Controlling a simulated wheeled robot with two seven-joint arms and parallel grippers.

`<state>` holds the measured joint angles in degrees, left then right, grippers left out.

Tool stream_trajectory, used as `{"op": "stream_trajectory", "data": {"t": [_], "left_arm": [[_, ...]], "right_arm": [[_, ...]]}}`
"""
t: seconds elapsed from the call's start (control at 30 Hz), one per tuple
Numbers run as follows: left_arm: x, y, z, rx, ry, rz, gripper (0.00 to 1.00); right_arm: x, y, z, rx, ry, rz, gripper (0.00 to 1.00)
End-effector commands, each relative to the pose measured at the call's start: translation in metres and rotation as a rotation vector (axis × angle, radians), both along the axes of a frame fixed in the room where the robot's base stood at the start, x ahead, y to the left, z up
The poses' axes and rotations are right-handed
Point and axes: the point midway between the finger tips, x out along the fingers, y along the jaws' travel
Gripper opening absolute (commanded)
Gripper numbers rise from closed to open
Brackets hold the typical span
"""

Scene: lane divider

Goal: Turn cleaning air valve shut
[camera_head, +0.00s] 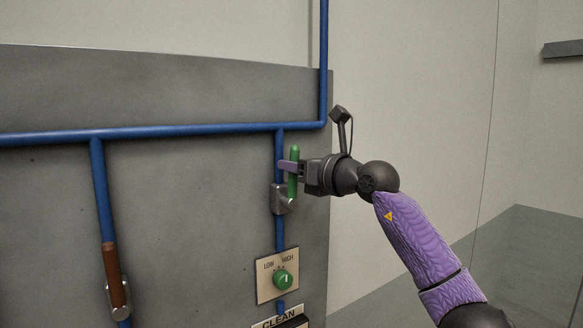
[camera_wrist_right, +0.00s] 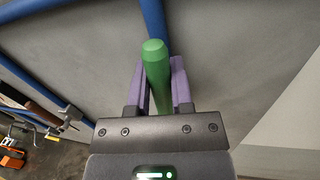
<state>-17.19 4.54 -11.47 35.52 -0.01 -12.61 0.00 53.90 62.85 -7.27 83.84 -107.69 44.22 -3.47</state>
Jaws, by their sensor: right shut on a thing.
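The green valve handle (camera_head: 293,168) points upward from its grey valve body (camera_head: 280,199) on the blue vertical pipe at the right of the grey panel. My right gripper (camera_head: 291,166) is shut on this handle near its upper part. In the right wrist view, the green handle (camera_wrist_right: 156,68) stands between the two purple fingers (camera_wrist_right: 158,82). A label reading CLEAN (camera_head: 279,320) shows below the valve at the bottom edge. My left gripper is in neither view.
A LOW/HIGH plate with a green knob (camera_head: 283,279) sits below the valve. A brown-handled valve (camera_head: 112,275) is on another blue pipe to the left. A blue horizontal pipe (camera_head: 190,130) runs above. The panel's right edge is close to my gripper.

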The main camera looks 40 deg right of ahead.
Motion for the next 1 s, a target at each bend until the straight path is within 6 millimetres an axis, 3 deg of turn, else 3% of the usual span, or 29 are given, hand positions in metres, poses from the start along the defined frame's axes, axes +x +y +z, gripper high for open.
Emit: {"op": "stream_trajectory", "data": {"t": [0.47,1.0], "left_arm": [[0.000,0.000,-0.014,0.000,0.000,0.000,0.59],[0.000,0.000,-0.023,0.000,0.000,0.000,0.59]], "right_arm": [[-0.003,-0.029,-0.009,0.411,-0.048,-0.002,0.00],[-0.006,-0.055,-0.034,0.920,-0.103,-0.002,0.00]]}}
